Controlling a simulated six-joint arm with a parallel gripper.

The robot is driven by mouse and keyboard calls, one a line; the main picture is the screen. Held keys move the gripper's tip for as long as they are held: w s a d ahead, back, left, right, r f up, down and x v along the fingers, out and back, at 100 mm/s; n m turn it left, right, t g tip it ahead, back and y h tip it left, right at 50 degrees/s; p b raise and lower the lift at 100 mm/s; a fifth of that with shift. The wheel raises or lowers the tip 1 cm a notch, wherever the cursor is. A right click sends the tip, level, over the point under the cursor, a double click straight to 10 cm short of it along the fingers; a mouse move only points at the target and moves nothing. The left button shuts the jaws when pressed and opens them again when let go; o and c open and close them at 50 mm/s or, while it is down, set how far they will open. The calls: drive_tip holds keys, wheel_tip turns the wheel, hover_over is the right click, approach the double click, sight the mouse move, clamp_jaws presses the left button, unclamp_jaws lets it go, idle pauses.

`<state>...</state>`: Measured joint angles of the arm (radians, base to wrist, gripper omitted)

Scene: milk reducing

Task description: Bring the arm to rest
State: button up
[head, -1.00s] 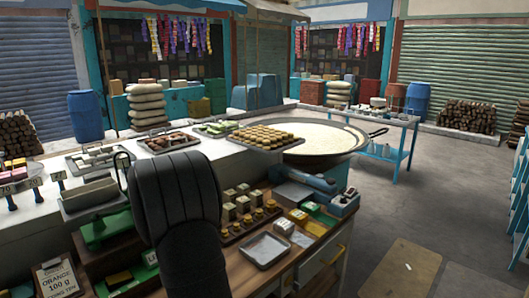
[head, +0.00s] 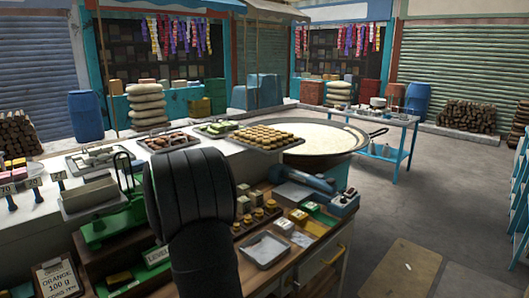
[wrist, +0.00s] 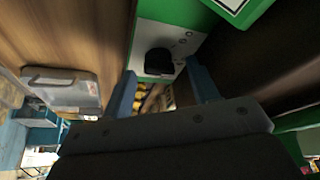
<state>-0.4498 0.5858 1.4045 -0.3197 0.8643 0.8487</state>
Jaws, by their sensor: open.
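My black arm (head: 195,205) rises from the bottom of the head view over the wooden counter, its rounded upper link in front of the goods. In the head view my gripper is hidden behind the arm. In the wrist view my gripper (wrist: 161,84) shows two blue-grey fingers spread apart. Nothing is clearly held between them. A green object with a pale panel and a dark knob (wrist: 159,62) appears beyond the fingertips, and small yellow pieces show in the gap.
A green scale (head: 105,228) stands left of the arm. An empty metal tray (head: 264,250) and small blocks lie to the right. Sweet trays (head: 266,137) sit at the counter's far edge, beside a wide milk pan (head: 310,135). The floor at right is mostly clear.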

drive_tip(key=shift+d+n+y, duration=0.1)
drive_tip(key=shift+n+y, duration=0.45)
drive_tip(key=shift+n, duration=0.85)
drive_tip(key=shift+d+n+y, duration=0.1)
drive_tip(key=shift+n+y, duration=0.45)
drive_tip(key=shift+n, duration=0.85)
drive_tip(key=shift+v, duration=1.45)
